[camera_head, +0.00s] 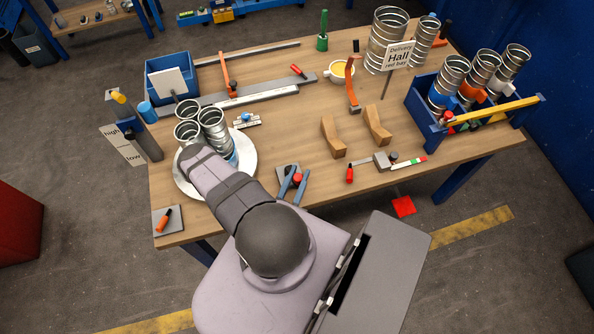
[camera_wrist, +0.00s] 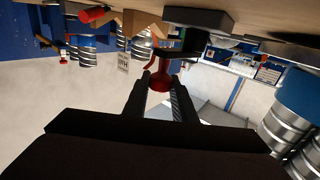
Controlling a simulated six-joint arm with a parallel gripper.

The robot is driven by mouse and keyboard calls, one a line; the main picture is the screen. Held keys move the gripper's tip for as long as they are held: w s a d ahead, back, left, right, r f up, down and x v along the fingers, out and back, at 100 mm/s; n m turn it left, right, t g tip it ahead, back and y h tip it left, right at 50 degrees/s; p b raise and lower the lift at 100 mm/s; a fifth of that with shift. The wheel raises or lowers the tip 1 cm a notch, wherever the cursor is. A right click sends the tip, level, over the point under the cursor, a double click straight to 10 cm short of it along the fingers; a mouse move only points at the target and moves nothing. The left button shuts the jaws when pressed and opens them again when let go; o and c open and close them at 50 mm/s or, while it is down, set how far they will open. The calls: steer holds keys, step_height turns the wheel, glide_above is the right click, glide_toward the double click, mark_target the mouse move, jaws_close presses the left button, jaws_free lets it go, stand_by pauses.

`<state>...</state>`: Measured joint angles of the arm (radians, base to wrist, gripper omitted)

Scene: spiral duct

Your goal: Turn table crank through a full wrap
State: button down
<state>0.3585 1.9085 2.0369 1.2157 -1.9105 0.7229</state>
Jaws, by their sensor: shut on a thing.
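A round pale turntable (camera_head: 247,165) sits at the left front of the workbench, bearing several ribbed metal duct pieces (camera_head: 211,126), one with a blue band. My arm reaches over it and hides part of it, along with my gripper, in the head view. In the wrist view, which looks upside down, my gripper (camera_wrist: 161,82) is shut on a red knob (camera_wrist: 159,83). The knob appears to be the crank handle, with dark parts (camera_wrist: 185,47) close by. The ducts (camera_wrist: 287,125) show at the right of the wrist view.
A grey plate with an orange-handled tool (camera_head: 165,219) is at the front left corner. A high/low sign (camera_head: 122,145) stands left of the bench. Wooden blocks (camera_head: 333,137) and a blue tote (camera_head: 428,122) are further right.

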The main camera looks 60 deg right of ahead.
steer(key=shift+r+t+p, duration=0.2)
steer(key=shift+t+p, duration=0.1)
steer(key=shift+p, duration=0.6)
steer(key=shift+f+t+p, duration=0.2)
steer(key=shift+t+p, duration=0.1)
steer(key=c, duration=1.5)
jaws_free()
steer(key=shift+o, duration=0.2)
steer(key=shift+r, duration=0.15)
step_height(320, 180, up, 10)
steer(key=p, duration=0.9)
